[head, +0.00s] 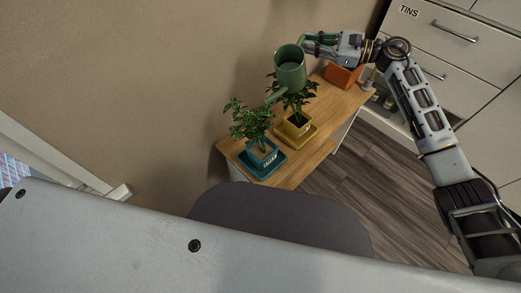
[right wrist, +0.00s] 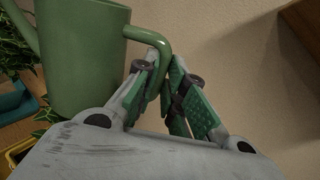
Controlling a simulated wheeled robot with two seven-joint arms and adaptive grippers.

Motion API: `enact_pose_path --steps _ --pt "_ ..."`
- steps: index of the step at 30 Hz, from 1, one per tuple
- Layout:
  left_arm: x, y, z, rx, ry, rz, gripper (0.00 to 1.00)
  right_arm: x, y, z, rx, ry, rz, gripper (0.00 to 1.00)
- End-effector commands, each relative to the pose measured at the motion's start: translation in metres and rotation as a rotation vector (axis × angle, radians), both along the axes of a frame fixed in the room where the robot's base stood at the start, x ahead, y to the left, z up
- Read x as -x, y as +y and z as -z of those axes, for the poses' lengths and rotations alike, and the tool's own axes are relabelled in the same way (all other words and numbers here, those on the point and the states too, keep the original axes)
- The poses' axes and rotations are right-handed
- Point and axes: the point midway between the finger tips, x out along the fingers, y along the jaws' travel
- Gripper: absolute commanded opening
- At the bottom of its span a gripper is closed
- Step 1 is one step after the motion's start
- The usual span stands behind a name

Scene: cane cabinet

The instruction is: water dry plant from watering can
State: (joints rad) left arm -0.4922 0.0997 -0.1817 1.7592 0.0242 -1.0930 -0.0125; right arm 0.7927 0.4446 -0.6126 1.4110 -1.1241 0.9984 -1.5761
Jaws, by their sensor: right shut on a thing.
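A green watering can (head: 290,70) is held up above the wooden cabinet top. My right gripper (head: 306,43) is shut on its handle (right wrist: 152,40), and the can body (right wrist: 80,60) is at the left of the right wrist view. The can's spout points down and left in the head view, over the plants. One leafy plant (head: 250,121) stands in a teal pot (head: 264,160). Another stands in a yellow pot (head: 295,131), partly behind the can. I cannot tell from leaf look which plant is dry. My left gripper is not in view.
The wooden cabinet top (head: 328,100) is narrow and stands against the wall. An orange-red box (head: 343,76) sits near its far end, by my right gripper. A white drawer unit (head: 470,50) labelled TINS stands at the right.

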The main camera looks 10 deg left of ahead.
Motion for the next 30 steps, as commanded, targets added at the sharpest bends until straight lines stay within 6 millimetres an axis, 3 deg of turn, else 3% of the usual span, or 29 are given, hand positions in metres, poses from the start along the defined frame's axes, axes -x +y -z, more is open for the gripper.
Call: enact_pose_path --steps 30 --pt "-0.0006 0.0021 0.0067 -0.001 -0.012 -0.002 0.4 0.0046 0.0015 -0.0026 0.007 -0.029 0.0 0.0"
